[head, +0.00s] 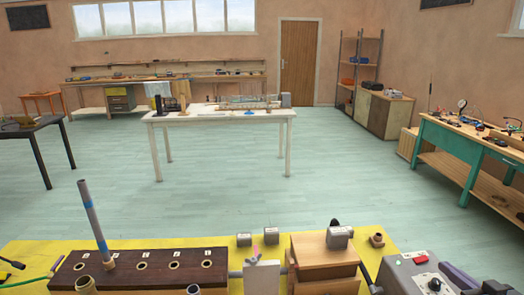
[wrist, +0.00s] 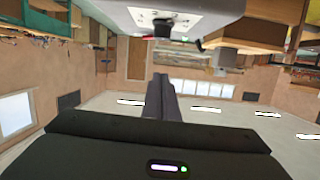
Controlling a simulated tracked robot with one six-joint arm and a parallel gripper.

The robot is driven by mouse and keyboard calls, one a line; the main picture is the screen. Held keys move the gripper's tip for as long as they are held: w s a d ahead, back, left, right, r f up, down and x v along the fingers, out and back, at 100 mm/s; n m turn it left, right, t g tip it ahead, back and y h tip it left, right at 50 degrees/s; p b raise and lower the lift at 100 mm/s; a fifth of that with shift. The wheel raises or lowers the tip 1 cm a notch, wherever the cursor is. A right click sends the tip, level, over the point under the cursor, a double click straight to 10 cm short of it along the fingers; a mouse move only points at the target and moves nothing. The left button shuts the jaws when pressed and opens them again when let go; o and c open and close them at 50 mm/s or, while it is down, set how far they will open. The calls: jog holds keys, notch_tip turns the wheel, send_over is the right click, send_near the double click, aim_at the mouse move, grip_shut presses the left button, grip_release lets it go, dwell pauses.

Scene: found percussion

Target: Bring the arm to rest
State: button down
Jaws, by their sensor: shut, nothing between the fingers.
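My gripper (wrist: 160,82) shows in the wrist view as two dark fingers side by side, shut with nothing between them. They point away from the camera into the room, and no object touches their tips. The wrist picture is upside down, with the ceiling low in it and furniture along its top.
A yellow-topped bench (head: 220,243) is close in front. It carries a dark block with holes (head: 140,267), a tilted grey tube (head: 94,220), a wooden box (head: 322,262) and a grey control box (head: 415,276). A white table (head: 222,116) stands beyond open floor.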

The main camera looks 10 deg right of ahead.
jog(key=w+a+r+g+h, duration=0.2)
jog(key=w+a+r+h, duration=0.15)
jog(key=w+r, duration=0.3)
jog(key=a+r+m+g+h, duration=0.1)
jog(key=a+r+g+h, duration=0.15)
jog(key=a, duration=0.65)
jog(key=s+a+f+g+y, duration=0.1)
jog(key=s+a+y, duration=0.1)
jog(key=s+a, duration=0.3)
jog(key=s+a+f+n+g+y, duration=0.1)
jog(key=s+a, duration=0.4)
jog(key=a, duration=0.8)
jog(key=s+a+f+n+g+y, duration=0.1)
jog(key=s+a+g+y, duration=0.2)
jog(key=a, duration=0.6)
jog(key=shift+s+a+y, duration=0.2)
jog(key=shift+s+y, duration=0.3)
jog(key=shift+s, duration=0.65)
